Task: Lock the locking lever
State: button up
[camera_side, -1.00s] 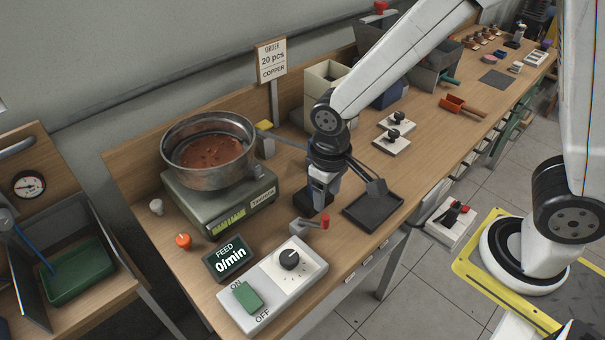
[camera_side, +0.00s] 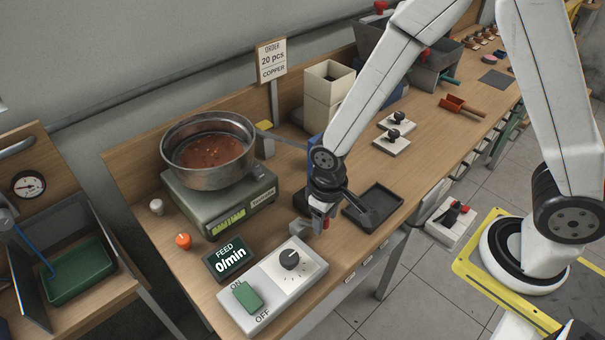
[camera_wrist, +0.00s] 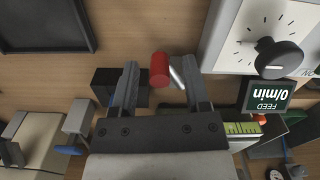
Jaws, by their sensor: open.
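The locking lever (camera_wrist: 160,70) has a red cylindrical knob on a metal rod, seen in the wrist view. The knob lies between the tips of my two fingers, with gaps on both sides. My gripper (camera_side: 321,222) is open and low over the bench in the side view, beside the lever's grey bracket (camera_side: 297,228). There it mostly hides the knob. Whether a finger touches the rod cannot be told.
The switch panel (camera_side: 262,280) with a black dial and green switch lies just in front. A FEED display (camera_side: 229,258) reads 0/min. A black tray (camera_side: 385,198) is to the right, and the copper-filled bowl feeder (camera_side: 170,173) is at back left.

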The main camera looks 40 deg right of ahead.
jog(key=shift+f, duration=0.1)
grip_shut()
dwell(0.3)
jog(key=shift+s+a+m, duration=0.25)
jog(key=shift+a+m, duration=0.3)
jog(key=shift+m, duration=0.65)
grip_release()
